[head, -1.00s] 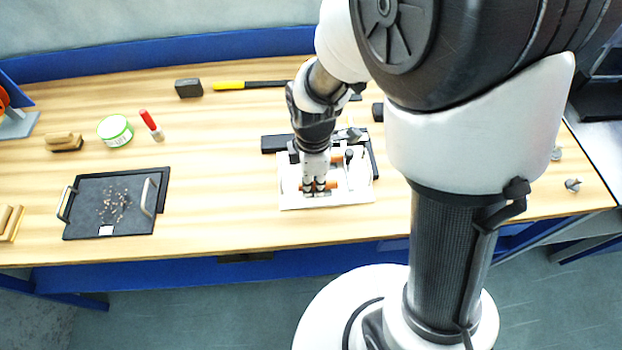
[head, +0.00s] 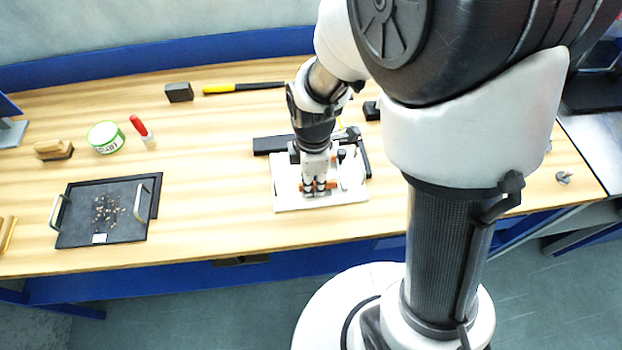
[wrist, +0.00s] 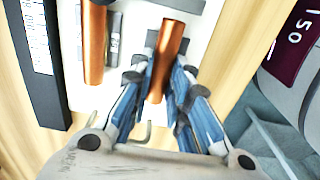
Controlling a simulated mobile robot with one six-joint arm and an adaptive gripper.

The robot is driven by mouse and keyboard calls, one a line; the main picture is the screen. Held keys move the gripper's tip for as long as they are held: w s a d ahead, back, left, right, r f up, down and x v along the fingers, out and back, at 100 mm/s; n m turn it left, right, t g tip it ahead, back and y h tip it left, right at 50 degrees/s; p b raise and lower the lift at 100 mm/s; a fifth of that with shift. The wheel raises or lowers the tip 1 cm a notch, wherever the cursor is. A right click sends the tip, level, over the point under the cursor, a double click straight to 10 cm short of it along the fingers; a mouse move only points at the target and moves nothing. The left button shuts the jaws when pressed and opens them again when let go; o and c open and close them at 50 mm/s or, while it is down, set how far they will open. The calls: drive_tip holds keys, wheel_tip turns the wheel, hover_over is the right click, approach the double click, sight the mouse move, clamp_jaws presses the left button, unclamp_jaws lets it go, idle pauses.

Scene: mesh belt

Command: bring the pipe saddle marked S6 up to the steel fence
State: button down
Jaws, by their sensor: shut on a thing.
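My gripper (wrist: 158,88) points down over a white board (head: 290,203) on the bench. Its fingers are closed around a copper-coloured pipe (wrist: 172,38), whose far end sticks out beyond them. A dark grey piece shows just left of this pipe; the fingers partly hide it. A second copper pipe (wrist: 94,45) lies to the left, apart from the gripper. Beside it is a grey block (wrist: 114,42) with a small sideways marking that I cannot read surely, so I cannot tell which piece is S6. A black bar (wrist: 38,75) with a white label runs along the left. I cannot identify the steel fence surely.
A black tray (head: 75,225) with small bits, a green-white tin (head: 106,137), a red-capped marker (head: 141,129), a brush (head: 53,150), a dark block (head: 179,92) and a yellow-handled tool (head: 240,88) lie away from the board. Bare wood lies between tray and board.

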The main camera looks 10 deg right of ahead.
drive_tip(key=shift+d, duration=0.45)
drive_tip(key=c, duration=1.4)
unclamp_jaws()
drive_tip(key=shift+c, duration=0.2)
wheel_tip(320, 180, up, 11)
drive_tip(key=s+d+r+m+t, duration=0.2)
drive_tip(key=s+d+r+m, duration=0.1)
drive_tip(key=s+m, duration=0.3)
drive_tip(key=s+d+r+m+t, duration=0.2)
drive_tip(key=s+r+m, duration=0.4)
drive_tip(key=m, duration=0.5)
drive_tip(key=shift+s+d+r+m+t, duration=0.3)
drive_tip(key=shift+s+d, duration=0.2)
drive_tip(key=shift+s, duration=0.15)
